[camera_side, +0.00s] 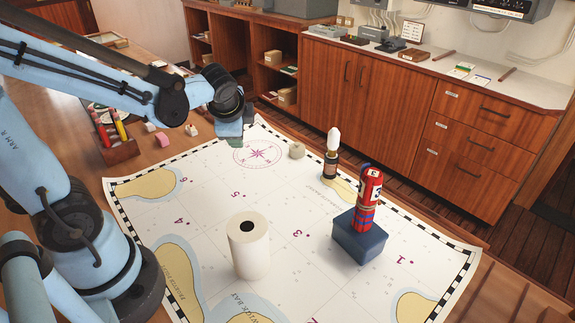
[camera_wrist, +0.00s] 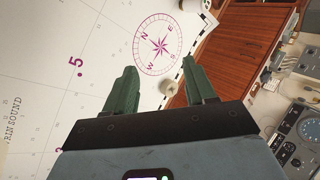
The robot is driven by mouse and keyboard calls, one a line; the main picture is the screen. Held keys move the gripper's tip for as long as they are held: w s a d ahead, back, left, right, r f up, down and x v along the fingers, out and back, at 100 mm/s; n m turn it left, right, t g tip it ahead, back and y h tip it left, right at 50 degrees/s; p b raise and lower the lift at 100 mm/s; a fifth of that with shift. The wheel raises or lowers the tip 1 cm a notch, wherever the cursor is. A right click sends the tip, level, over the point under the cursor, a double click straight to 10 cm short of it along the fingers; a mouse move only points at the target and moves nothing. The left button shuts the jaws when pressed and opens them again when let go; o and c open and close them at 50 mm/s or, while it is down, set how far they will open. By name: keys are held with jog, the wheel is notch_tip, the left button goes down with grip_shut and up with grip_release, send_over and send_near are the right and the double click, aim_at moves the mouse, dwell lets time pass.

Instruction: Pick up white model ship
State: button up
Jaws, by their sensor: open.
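I cannot make out a white model ship for certain in either view. My gripper (camera_side: 236,130) hangs over the far left part of the chart, left of the compass rose. In the wrist view my gripper (camera_wrist: 160,68) has its two green fingers wide apart with nothing held. A small off-white lump (camera_side: 297,150) lies on the chart near its far edge. A pale round thing (camera_wrist: 168,88), probably that lump, shows between the fingers in the wrist view, below them in depth.
A white paper roll (camera_side: 249,250) stands on the chart (camera_side: 200,205). A tray of pens (camera_side: 117,145) and a pink block (camera_side: 162,139) lie at left.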

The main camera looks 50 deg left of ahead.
jog(key=a+f+m+g+y, duration=0.1)
jog(key=a+f+m+y, duration=0.1)
jog(key=a+m, duration=0.1)
jog(key=a+f+m+g+y, duration=0.2)
jog(key=a+m+y, duration=0.1)
jog(key=a, duration=0.3)
jog(key=a+f+m+g+y, duration=0.1)
jog(key=a+f+m+y, duration=0.1)
jog(key=a+m, duration=0.1)
jog(key=shift+w+a, duration=0.15)
jog(key=shift+a, duration=0.7)
jog(key=shift+s+a+f+m+g+y, duration=0.3)
jog(key=shift+a+m+g+y, duration=0.1)
send_near(193, 128)
jog(key=a, duration=0.2)
jog(key=a+f, duration=0.1)
jog(key=shift+s, duration=0.4)
jog(key=shift+w+x, duration=0.15)
jog(key=shift+x, duration=1.25)
jog(key=shift+w+x, duration=0.2)
jog(key=shift+x, duration=1.2)
jog(key=shift+f, duration=0.1)
grip_shut()
